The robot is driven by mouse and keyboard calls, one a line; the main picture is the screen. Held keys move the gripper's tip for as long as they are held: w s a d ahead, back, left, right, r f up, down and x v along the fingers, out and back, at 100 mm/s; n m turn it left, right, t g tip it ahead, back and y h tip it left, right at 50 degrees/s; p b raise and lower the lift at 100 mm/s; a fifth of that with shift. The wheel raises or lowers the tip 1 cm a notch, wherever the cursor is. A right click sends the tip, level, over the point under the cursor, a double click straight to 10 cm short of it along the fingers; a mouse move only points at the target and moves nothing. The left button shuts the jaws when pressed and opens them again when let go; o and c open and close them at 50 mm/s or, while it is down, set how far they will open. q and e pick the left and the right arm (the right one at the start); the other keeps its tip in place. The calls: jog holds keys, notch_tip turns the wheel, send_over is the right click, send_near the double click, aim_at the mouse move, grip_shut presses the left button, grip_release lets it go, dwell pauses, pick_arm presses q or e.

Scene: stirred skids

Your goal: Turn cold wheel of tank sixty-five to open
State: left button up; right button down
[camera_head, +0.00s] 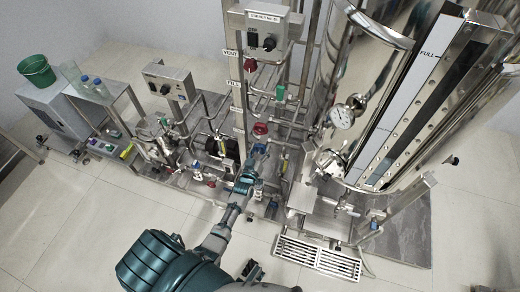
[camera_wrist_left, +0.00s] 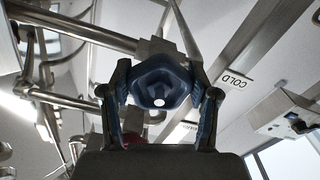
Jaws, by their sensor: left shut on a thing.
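The blue cold wheel (camera_wrist_left: 160,82) is in the middle of the left wrist view, on a steel pipe valve, beside a white label reading COLD (camera_wrist_left: 237,80). My left gripper (camera_wrist_left: 161,98) has one finger on each side of this wheel and is shut on it. In the head view, my left gripper (camera_head: 246,178) reaches into the pipework left of the large steel tank (camera_head: 370,75). The wheel there is mostly covered by the gripper, and its turn position cannot be read. My right gripper is not in view.
A control box (camera_head: 268,30) with a black knob stands above the pipes, with a red wheel (camera_head: 260,128) below it. A dial gauge (camera_head: 342,116) is on the tank. A floor grate (camera_head: 318,258) lies in front. Open tiled floor is at the left front.

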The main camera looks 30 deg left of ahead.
pick_arm(q)
jog(key=shift+s+d+f+n, duration=0.1)
jog(key=shift+s+f+n, duration=0.05)
jog(key=shift+f+n, duration=0.4)
jog(key=shift+r+n, duration=0.1)
jog(key=shift+n, duration=0.15)
jog(key=o, duration=1)
jog(key=shift+o, duration=0.8)
jog(key=shift+r, duration=0.2)
jog(key=v, duration=1.1)
jog(key=shift+s, duration=0.35)
jog(key=shift+f, duration=0.1)
